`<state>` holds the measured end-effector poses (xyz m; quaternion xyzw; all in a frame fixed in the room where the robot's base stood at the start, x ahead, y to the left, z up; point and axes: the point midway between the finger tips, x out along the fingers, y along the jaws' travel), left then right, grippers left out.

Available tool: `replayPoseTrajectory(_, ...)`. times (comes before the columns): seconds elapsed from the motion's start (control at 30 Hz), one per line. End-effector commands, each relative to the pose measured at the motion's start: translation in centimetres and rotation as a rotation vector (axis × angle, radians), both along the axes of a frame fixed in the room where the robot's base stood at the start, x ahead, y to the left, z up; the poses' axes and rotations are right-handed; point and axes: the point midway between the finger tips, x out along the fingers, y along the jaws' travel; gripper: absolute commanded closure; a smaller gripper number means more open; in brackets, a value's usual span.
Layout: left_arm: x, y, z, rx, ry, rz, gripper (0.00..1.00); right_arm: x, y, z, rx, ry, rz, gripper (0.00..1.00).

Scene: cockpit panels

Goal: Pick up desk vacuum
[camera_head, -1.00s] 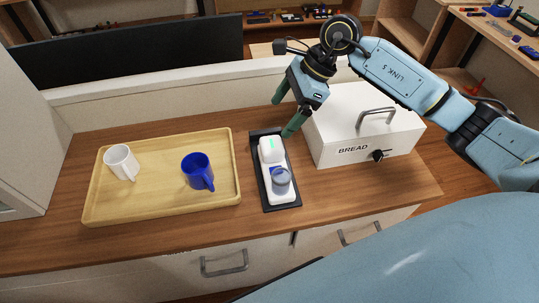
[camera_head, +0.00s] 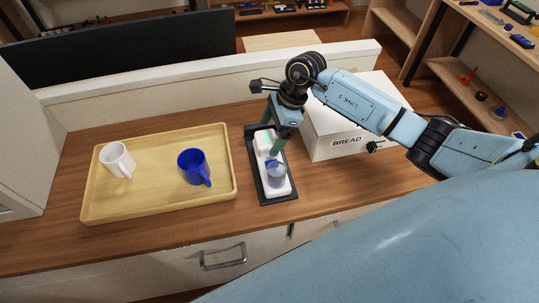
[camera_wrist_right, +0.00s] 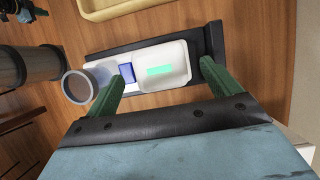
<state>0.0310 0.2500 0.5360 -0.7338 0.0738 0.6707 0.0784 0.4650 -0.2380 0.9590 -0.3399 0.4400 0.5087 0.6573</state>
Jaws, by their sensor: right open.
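The desk vacuum (camera_head: 276,178) is white with a blue part and a grey, clear-looking round end, and it lies in a dark tray (camera_head: 262,197) on the wooden counter. My right gripper (camera_head: 272,145) is over the far, white end of the vacuum. In the right wrist view, the white body (camera_wrist_right: 168,50) with a green light strip shows between the two green fingers of the open gripper (camera_wrist_right: 163,76). The left finger appears near the blue part and the right finger near the tray's end. I cannot tell whether they touch. My left gripper is not in view.
A wooden tray (camera_head: 140,203) with a white mug (camera_head: 117,159) and a blue mug (camera_head: 193,166) stands to the left. A white bread box (camera_head: 325,140) stands close on the right, partly behind my right arm. A low wall (camera_head: 150,87) runs along the back.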

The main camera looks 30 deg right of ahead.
Motion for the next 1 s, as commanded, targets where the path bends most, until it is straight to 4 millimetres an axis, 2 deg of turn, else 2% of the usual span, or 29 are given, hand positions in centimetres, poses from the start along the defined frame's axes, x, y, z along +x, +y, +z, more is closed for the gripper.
replayPoseTrajectory(0.13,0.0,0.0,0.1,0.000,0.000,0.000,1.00,0.1,0.7,-1.4,0.002,0.000,0.000,0.11)
replayPoseTrajectory(0.4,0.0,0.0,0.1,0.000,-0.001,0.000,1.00,0.1,0.7,-1.7,0.001,-0.002,0.001,0.12)
replayPoseTrajectory(0.9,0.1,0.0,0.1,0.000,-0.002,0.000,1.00,0.2,0.7,-1.6,0.001,-0.002,0.001,0.78)
replayPoseTrajectory(0.97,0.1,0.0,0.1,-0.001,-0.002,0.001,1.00,0.2,0.7,-1.6,0.001,-0.002,0.001,0.86)
replayPoseTrajectory(1.0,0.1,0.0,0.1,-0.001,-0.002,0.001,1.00,0.2,0.7,-1.5,0.002,-0.003,0.000,0.86)
